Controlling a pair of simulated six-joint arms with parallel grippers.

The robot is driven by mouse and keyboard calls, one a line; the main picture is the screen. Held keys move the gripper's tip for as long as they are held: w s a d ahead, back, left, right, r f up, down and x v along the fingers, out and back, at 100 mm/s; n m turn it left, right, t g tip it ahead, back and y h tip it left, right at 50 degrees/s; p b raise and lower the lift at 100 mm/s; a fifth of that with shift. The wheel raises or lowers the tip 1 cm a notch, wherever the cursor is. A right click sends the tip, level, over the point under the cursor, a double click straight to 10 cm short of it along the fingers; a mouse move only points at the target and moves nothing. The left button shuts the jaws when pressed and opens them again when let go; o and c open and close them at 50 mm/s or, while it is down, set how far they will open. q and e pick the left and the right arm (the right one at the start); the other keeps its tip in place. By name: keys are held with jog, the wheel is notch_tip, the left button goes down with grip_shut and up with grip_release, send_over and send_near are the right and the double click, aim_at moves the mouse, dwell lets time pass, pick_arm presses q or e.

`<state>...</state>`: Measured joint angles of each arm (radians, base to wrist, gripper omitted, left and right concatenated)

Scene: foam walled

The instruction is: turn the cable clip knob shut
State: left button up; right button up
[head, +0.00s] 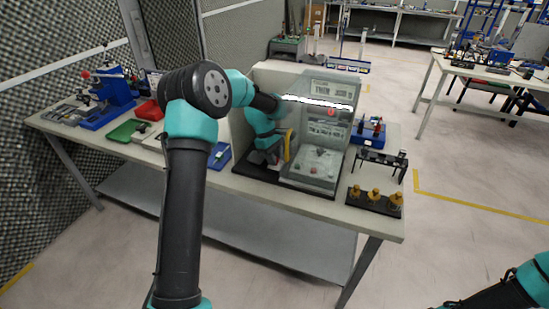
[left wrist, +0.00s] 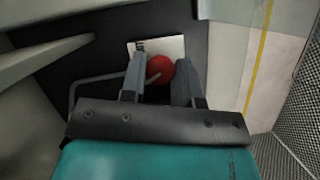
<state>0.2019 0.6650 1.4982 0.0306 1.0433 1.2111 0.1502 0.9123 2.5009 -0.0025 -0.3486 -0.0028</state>
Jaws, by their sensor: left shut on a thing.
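A round red knob (left wrist: 160,68) shows in the left wrist view, in front of a white label plate (left wrist: 172,45) on a dark panel. A thin light lever or pin crosses its front. My left gripper (left wrist: 161,80) has its two grey fingers on either side of the knob and is shut on it. In the head view my left gripper (head: 272,157) is low at the left side of a clear-walled machine (head: 320,135), and its fingertips are hard to make out. The knob cannot be made out there. Only part of my right arm shows at the lower right corner; its gripper is out of frame.
A yellow upright piece (head: 288,145) stands close to my left gripper. A blue tray (head: 219,155) lies left of the machine. Black racks, one with orange-yellow parts (head: 374,195), sit at the right end of the bench (head: 330,212). A mesh wall (head: 50,55) stands behind left.

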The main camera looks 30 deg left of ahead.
pick_arm(q)
jog(key=shift+w+m+g, duration=0.1)
jog(key=shift+m+g, duration=0.3)
jog(key=shift+m, duration=0.7)
jog(key=o, duration=0.9)
jog(key=shift+o, duration=0.2)
jog(key=v, duration=1.7)
jog(key=shift+d+r, duration=0.2)
jog(key=shift+r, duration=0.1)
